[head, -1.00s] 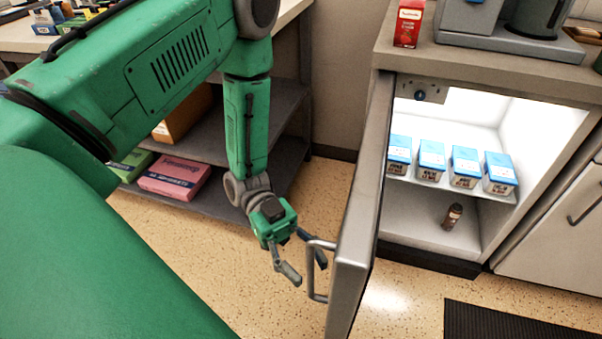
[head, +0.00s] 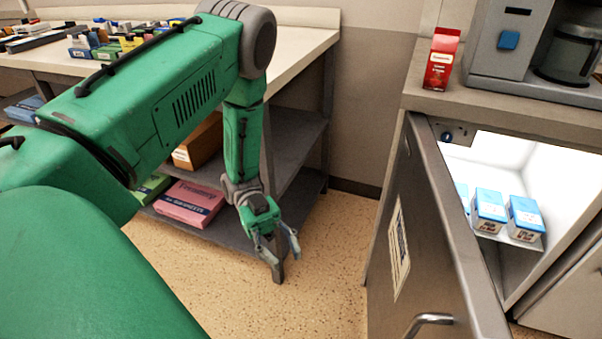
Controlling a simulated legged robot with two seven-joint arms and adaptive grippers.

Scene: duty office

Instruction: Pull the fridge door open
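The fridge door (head: 425,230) stands partly open at the right of the head view, swung out from the lit fridge interior (head: 500,152). Its metal handle (head: 430,319) shows at the bottom edge of the view. My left gripper (head: 284,262) is to the left of the door, above the floor, with its two fingers spread and nothing between them. It is clear of the handle and the door. My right gripper is not in view.
Blue-topped cartons (head: 525,218) stand on the fridge shelf. A red carton (head: 441,60) and a coffee machine (head: 540,45) stand on the counter above. Shelves with a pink box (head: 190,204) are behind my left arm. Floor (head: 320,300) between is clear.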

